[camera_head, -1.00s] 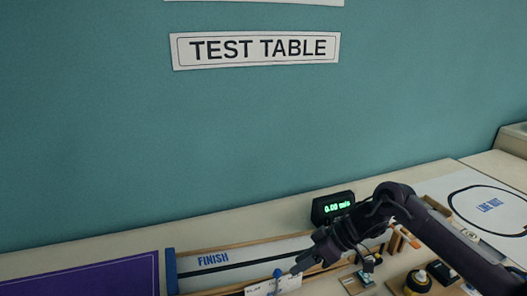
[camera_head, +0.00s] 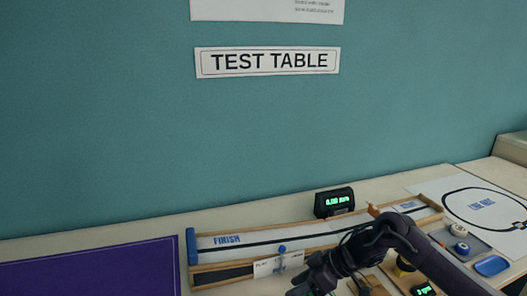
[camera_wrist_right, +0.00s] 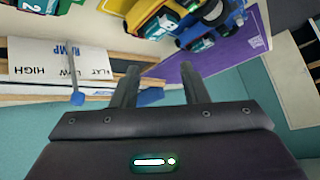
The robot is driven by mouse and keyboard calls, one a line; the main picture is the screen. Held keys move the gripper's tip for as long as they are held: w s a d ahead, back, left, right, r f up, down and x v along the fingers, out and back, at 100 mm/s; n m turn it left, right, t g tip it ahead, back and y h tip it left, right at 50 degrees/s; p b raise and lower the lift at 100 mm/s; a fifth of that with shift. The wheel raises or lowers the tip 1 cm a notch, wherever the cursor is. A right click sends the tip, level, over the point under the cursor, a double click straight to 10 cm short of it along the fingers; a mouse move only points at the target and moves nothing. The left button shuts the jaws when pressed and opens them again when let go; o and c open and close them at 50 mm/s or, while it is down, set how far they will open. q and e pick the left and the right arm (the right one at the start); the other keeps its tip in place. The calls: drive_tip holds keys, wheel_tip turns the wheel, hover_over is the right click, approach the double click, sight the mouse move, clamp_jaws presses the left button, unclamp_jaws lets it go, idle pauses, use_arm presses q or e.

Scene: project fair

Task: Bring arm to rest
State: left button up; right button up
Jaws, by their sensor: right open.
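My right arm (camera_head: 395,235) comes in from the lower right in the head view, dark and bent. Its hand hangs low over the front of the track, with the fingertips at or past the bottom edge. In the right wrist view my right gripper (camera_wrist_right: 160,85) is open, its two dark fingers apart with nothing between them. My left gripper is not in view.
A wooden-edged track marked FINISH (camera_head: 228,240) lies on the table. A digital display (camera_head: 334,202) stands behind it. A purple mat (camera_head: 90,270) lies left. Blue and yellow toy-like vehicles (camera_wrist_right: 205,25) show near the fingers in the wrist view.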

drive_tip(key=s+a+f, duration=0.1)
drive_tip(key=a, duration=0.1)
drive_tip(key=s+a+f+n+t, duration=0.1)
drive_tip(key=a, duration=0.2)
drive_tip(key=s+a+f+t, duration=0.1)
drive_tip(key=a, duration=0.2)
drive_tip(key=shift+a+f, duration=0.1)
drive_tip(key=s+m+t+h, duration=0.1)
drive_tip(key=t, duration=0.1)
drive_tip(key=s+d+m+t+h, duration=0.1)
drive_tip(key=s+m, duration=0.1)
drive_tip(key=s+d+m+t+h, duration=0.1)
drive_tip(key=s+m+t, duration=0.1)
drive_tip(key=shift+r+t, duration=0.25)
drive_tip(key=shift+t, duration=0.05)
drive_tip(key=s+d+f+m+g+h, duration=0.3)
drive_tip(key=s+d+m+g+h, duration=0.3)
drive_tip(key=s+d, duration=1.15)
wheel_tip(320, 180, down, 32)
drive_tip(key=s, duration=0.3)
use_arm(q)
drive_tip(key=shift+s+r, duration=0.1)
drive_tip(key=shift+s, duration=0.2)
use_arm(e)
drive_tip(key=s+d+f+g, duration=0.1)
drive_tip(key=s+d+f, duration=0.2)
drive_tip(key=s+f, duration=1.3)
drive_tip(key=shift+s+f+g, duration=0.2)
drive_tip(key=shift+s+g, duration=0.2)
drive_tip(key=shift+s, duration=0.85)
